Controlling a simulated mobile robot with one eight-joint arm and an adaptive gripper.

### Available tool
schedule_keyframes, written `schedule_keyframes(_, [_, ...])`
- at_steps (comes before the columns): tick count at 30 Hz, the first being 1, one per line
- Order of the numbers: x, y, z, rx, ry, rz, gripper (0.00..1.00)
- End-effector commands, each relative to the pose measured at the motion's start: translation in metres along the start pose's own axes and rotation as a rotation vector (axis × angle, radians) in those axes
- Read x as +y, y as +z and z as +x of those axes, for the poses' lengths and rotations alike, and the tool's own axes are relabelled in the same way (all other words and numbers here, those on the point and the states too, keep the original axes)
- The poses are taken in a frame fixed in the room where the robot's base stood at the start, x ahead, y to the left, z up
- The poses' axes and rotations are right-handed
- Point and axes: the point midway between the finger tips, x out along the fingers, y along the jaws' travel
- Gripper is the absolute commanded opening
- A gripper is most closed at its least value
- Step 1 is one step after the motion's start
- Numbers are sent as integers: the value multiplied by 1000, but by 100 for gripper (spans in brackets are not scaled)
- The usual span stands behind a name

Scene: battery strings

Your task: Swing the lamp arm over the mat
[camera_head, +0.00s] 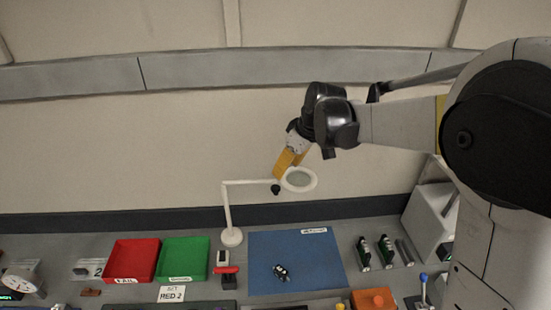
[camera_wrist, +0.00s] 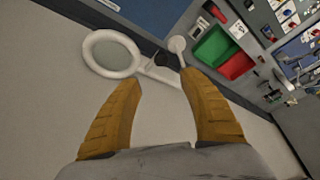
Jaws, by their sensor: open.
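The white lamp stands on a round base with an upright post, left of the blue mat (camera_head: 297,260). Its lamp arm (camera_head: 248,182) reaches right from the post to a ring-shaped lamp head (camera_head: 298,179), with a dark knob (camera_head: 275,189) below the arm. In the head view the lamp head appears above the mat's far edge; its exact overhang is unclear. My gripper (camera_head: 286,164) has yellow fingers close by the lamp head. In the wrist view my gripper (camera_wrist: 163,82) is open and empty, with the lamp head (camera_wrist: 111,53) beyond the left fingertip.
A red tray (camera_head: 116,279) and green tray (camera_head: 160,278) stand left of the lamp. A small dark object (camera_head: 281,272) lies on the mat. A wall rises behind the bench.

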Motion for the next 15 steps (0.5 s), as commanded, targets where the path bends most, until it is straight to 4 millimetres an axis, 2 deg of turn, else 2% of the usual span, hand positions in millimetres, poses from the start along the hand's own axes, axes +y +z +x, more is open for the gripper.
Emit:
schedule_keyframes(5, [0,0,24,0,-1,-2,50])
schedule_keyframes(15, [0,0,88,-1,0,0,50])
